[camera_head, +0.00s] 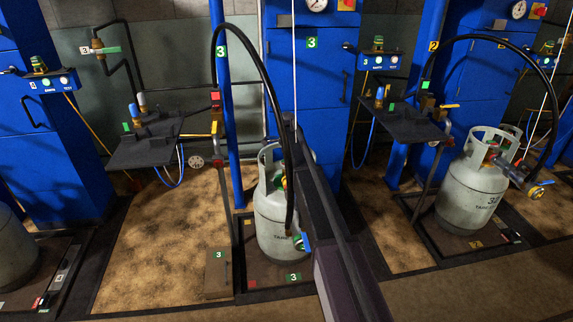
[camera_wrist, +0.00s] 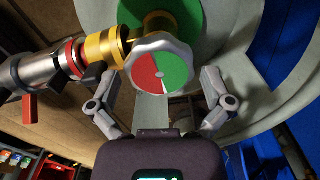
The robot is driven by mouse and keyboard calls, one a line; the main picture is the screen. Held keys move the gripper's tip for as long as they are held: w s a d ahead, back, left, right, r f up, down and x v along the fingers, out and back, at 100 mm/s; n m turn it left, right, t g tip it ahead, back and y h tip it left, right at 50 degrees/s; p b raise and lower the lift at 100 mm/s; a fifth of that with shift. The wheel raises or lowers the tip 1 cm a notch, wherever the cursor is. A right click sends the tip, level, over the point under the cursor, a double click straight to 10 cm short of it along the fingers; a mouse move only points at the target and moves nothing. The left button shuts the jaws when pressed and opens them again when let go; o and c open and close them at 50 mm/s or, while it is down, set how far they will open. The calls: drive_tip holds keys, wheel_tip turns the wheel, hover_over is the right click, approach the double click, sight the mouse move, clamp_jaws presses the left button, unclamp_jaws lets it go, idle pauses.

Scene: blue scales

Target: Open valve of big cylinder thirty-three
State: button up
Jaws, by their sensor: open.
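The valve handwheel (camera_wrist: 160,76) is a pale scalloped knob with a red and green disc, in the middle of the wrist view. My gripper (camera_wrist: 159,82) is open, with one finger on each side of the handwheel. I see no clear contact between the fingers and the wheel. A brass fitting (camera_wrist: 104,46) runs left from the valve. The grey cylinder (camera_head: 270,222) stands upright in the head view, partly hidden by my arm. Its number is not readable. In the head view the valve and my gripper are mostly hidden.
A black hose (camera_head: 250,50) arches down to a coupling with a blue lever (camera_head: 305,242). A grey collar (camera_wrist: 240,75) surrounds the valve. A red lever (camera_wrist: 28,107) sits left in the wrist view. A second cylinder (camera_head: 468,190) stands right; a dark shelf (camera_head: 143,150) is left.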

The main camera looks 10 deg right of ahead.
drive_tip(key=c, duration=0.8)
